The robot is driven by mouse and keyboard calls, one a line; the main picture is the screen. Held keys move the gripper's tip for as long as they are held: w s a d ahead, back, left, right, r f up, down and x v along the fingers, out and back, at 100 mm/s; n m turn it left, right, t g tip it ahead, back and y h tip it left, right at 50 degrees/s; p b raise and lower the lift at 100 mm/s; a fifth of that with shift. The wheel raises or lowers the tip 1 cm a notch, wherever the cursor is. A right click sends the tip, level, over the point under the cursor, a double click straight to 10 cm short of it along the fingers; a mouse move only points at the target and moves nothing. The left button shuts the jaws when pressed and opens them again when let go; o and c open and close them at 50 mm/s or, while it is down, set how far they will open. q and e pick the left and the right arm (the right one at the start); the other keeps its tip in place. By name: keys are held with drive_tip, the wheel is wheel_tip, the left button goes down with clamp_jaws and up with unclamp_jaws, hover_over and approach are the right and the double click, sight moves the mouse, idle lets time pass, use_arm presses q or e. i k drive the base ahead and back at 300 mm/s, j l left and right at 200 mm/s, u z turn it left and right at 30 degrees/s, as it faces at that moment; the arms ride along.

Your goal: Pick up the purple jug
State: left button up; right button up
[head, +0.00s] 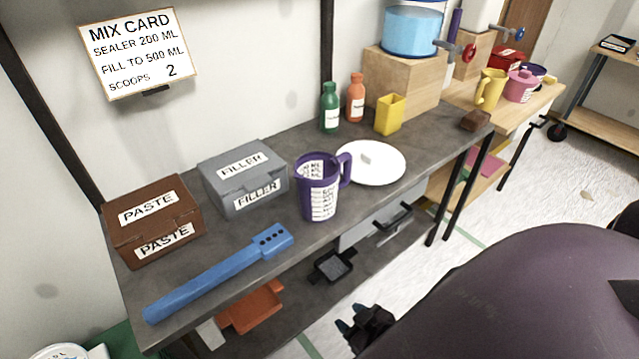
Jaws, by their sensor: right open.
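The purple jug (317,192) stands upright on the dark grey bench (227,234), near its front edge. White labels with marks show on its side, and its handle points right, towards the white plate. My right gripper (362,326) is at the bottom of the head view, dark and open, below and in front of the bench edge. It is well apart from the jug and holds nothing that I can see. My left gripper does not show.
A white plate (384,163) lies just right of the jug. A grey FILLER box (222,187) and brown PASTE box (185,215) stand to its left. A blue tool (210,281) lies in front. Bottles (330,110) and a yellow cup (389,116) stand behind.

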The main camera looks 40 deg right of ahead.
sight(317, 174)
drive_tip(key=u, duration=1)
drive_tip(key=z, duration=2.15)
